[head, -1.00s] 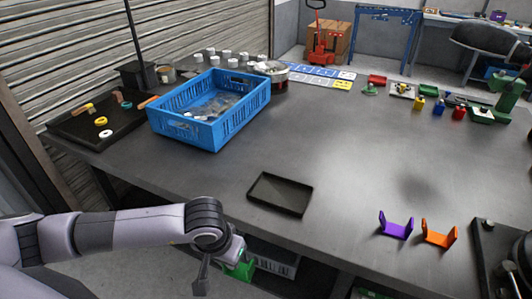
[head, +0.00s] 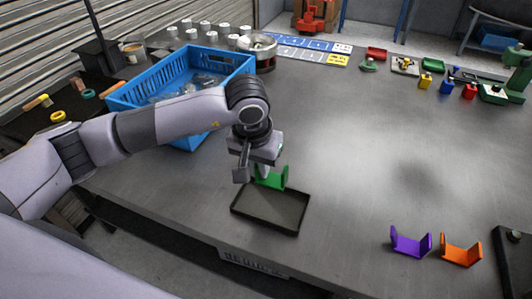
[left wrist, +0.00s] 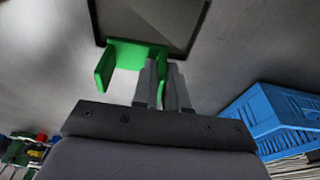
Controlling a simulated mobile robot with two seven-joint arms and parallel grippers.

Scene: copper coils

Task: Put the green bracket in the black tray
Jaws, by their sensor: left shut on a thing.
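The green bracket (head: 272,178) is a U-shaped piece at the back edge of the black tray in the head view. My left gripper (head: 256,172) is shut on one of its upright walls. The left wrist view shows the fingers (left wrist: 164,88) around one wall of the bracket (left wrist: 130,54), with the other wall free. The black tray (head: 262,222) is flat and shallow and looks empty. In the left wrist view the tray (left wrist: 196,30) lies just beyond the bracket. I cannot tell whether the bracket touches it. My right gripper is out of view.
A blue crate (head: 222,72) stands behind my left arm. A purple bracket (head: 410,243) and an orange bracket (head: 461,250) sit at the right front. Small coloured blocks line the back right. The middle of the table is clear.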

